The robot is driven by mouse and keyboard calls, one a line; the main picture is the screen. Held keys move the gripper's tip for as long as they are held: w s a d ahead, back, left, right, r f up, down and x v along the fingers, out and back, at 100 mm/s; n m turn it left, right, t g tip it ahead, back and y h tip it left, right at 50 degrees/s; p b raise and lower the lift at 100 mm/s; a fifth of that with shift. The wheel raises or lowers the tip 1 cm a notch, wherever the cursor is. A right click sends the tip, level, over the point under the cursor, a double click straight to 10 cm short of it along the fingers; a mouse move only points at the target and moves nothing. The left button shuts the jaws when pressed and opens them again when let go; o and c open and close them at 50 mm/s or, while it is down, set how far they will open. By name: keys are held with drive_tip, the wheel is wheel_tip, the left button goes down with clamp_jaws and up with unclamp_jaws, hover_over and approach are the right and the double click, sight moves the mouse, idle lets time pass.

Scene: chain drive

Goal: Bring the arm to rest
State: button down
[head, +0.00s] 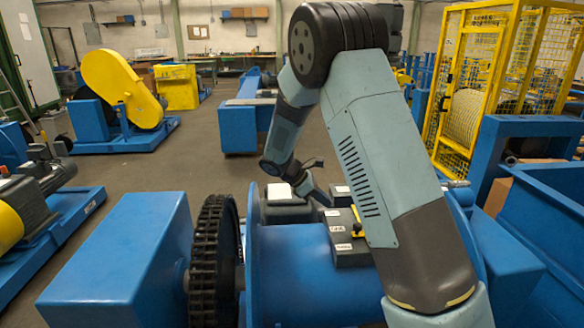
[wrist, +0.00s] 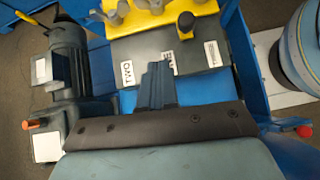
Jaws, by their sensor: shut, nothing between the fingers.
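My arm rises from the bottom right of the head view, bends high up, and reaches down to my gripper (head: 322,197) above the dark bench tops at the middle. In the wrist view my gripper (wrist: 157,70) shows as two dark fingers together, with nothing between them. Beyond them is a dark top (wrist: 190,60) with white labels, one reading TWO, and a yellow plate (wrist: 150,22) holding grey parts and a black knob. In the head view my forearm hides part of the labelled dark box (head: 345,250).
A black chain (head: 213,265) on a wheel stands upright beside a blue block (head: 120,260). A motor (wrist: 68,65) lies left in the wrist view. A yellow cage (head: 475,85) stands right and a yellow-guarded machine (head: 118,90) back left. Open floor lies between.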

drive_tip(key=s+d+r+m+t+y, duration=0.1)
drive_tip(key=s+d+r+m+y, duration=0.1)
drive_tip(key=s+r+m, duration=0.4)
drive_tip(key=s+d+r+m+t+y, duration=0.1)
drive_tip(key=s+d+r+m+y, duration=0.15)
drive_tip(key=s+r, duration=0.65)
drive_tip(key=s+d+r+m+t+y, duration=0.1)
drive_tip(key=s+d+r+m+y, duration=0.2)
drive_tip(key=s+r, duration=0.4)
drive_tip(key=s+m+t, duration=0.1)
drive_tip(key=s+m, duration=0.1)
drive_tip(key=s, duration=0.4)
drive_tip(key=s+a+r+m+t+y, duration=0.1)
drive_tip(key=s+m, duration=0.2)
drive_tip(key=s, duration=0.4)
drive_tip(key=shift+a+r+t, duration=0.25)
drive_tip(key=shift+r+t, duration=0.05)
drive_tip(key=shift+t, duration=0.1)
drive_tip(key=c, duration=1.8)
unclamp_jaws()
drive_tip(key=shift+m+y, duration=0.25)
drive_tip(key=shift+c, duration=0.2)
